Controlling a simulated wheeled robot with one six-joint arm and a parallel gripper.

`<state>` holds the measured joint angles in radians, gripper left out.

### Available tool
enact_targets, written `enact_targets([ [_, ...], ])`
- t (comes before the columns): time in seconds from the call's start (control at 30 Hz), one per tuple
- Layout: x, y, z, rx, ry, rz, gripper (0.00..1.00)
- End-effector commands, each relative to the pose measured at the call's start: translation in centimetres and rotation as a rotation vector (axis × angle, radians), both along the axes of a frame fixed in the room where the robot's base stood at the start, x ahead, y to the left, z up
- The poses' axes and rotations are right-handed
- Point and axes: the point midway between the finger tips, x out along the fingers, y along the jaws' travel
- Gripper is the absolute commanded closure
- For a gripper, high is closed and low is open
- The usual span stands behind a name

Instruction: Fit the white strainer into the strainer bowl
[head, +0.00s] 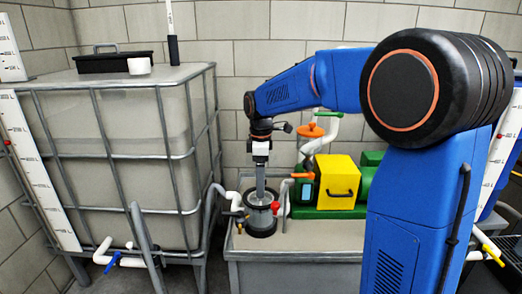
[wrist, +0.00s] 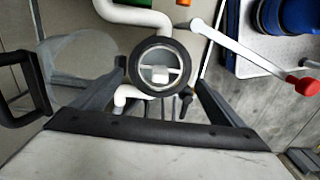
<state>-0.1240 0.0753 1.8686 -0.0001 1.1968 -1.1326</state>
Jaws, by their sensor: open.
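The strainer bowl (head: 261,226) is a grey cylinder with a dark base on the grey bench. In the wrist view its thick black rim (wrist: 134,66) is seen from above. Inside the rim is a white round part with a crossbar, which looks like the white strainer (wrist: 160,74); how deep it sits cannot be told. My gripper (head: 261,196) points down above the bowl. In the wrist view its two fingers (wrist: 160,80) are spread apart, one on each side of the bowl, with nothing clamped between them. Any contact with the rim cannot be told.
A green pump with a yellow box (head: 336,182) stands right of the bowl. White pipes (head: 325,135), a red-tipped lever (wrist: 305,86) and an orange valve handle (head: 311,130) are close by.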

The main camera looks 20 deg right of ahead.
Motion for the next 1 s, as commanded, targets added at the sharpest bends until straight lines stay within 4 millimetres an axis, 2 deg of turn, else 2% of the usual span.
enact_targets([
  [0.3, 0.1, 0.0, 6.5, 0.000, -0.003, 0.000, 0.07],
  [0.5, 0.0, 0.0, 10.1, 0.000, -0.002, 0.000, 0.07],
  [0.7, 0.0, 0.0, 12.2, 0.000, -0.001, 0.000, 0.07],
  [1.0, 0.0, 0.0, 12.8, 0.000, 0.001, 0.000, 0.07],
])
